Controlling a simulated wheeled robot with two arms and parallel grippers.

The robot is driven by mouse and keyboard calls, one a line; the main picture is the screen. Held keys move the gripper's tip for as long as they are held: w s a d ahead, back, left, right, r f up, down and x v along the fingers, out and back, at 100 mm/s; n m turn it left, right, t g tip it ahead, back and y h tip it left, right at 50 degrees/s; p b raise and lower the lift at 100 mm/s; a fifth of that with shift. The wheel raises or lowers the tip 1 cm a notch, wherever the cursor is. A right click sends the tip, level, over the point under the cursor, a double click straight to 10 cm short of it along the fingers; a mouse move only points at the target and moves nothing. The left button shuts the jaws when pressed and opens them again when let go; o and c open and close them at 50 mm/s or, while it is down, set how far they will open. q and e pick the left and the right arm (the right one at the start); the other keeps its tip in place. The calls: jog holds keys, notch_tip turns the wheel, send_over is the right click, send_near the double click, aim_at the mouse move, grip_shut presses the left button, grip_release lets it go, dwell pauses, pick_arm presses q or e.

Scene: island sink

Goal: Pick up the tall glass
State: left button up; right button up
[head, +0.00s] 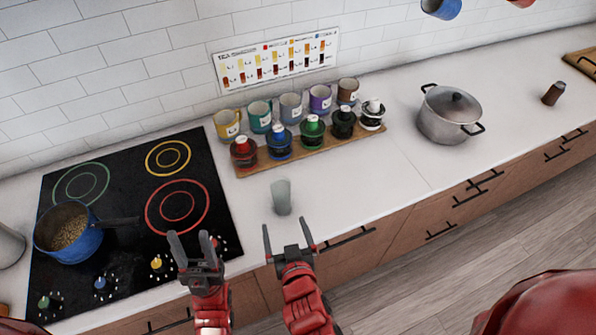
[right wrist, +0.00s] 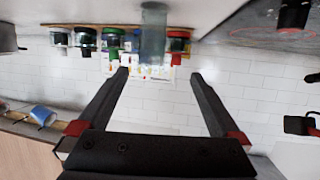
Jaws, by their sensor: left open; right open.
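The tall glass (head: 281,197) is a clear, greyish-green tumbler standing upright on the white counter, right of the stove. In the right wrist view, which is upside down, the glass (right wrist: 153,38) shows beyond the fingertips, roughly in line with the gap between them. My right gripper (head: 286,226) is open and empty at the counter's front edge, just in front of the glass; its fingers also frame the right wrist view (right wrist: 159,75). My left gripper (head: 189,238) is open and empty over the stove's front right corner.
A black stove (head: 130,215) with a blue pan (head: 75,243) is at left. A steel pot (head: 449,115) stands at right. Counter around the glass is clear.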

jog(key=d+b, duration=0.1)
jog(key=b, duration=0.6)
send_near(280, 190)
jog(key=shift+w+a+f+h, duration=0.2)
jog(key=shift+w+f+h, duration=0.05)
jog(key=shift+f+h, duration=0.2)
jog(key=w+p, duration=0.1)
jog(key=w, duration=0.1)
jog(key=w+p, duration=0.1)
jog(key=shift+w+a+f+y+p, duration=0.1)
jog(key=shift+w+a+y+p, duration=0.15)
jog(key=shift+a+p, duration=0.05)
jog(key=shift+w+f, duration=0.25)
jog(key=shift+w, duration=0.15)
jog(key=shift+w+p, duration=0.55)
jog(key=shift+p, duration=0.05)
jog(key=p+x, duration=0.2)
jog(key=x, duration=0.1)
jog(key=shift+w+f, duration=0.1)
jog(key=shift+w, duration=0.2)
jog(key=shift+w+f, duration=0.2)
jog(key=shift+w, duration=0.2)
jog(key=c, duration=1.6)
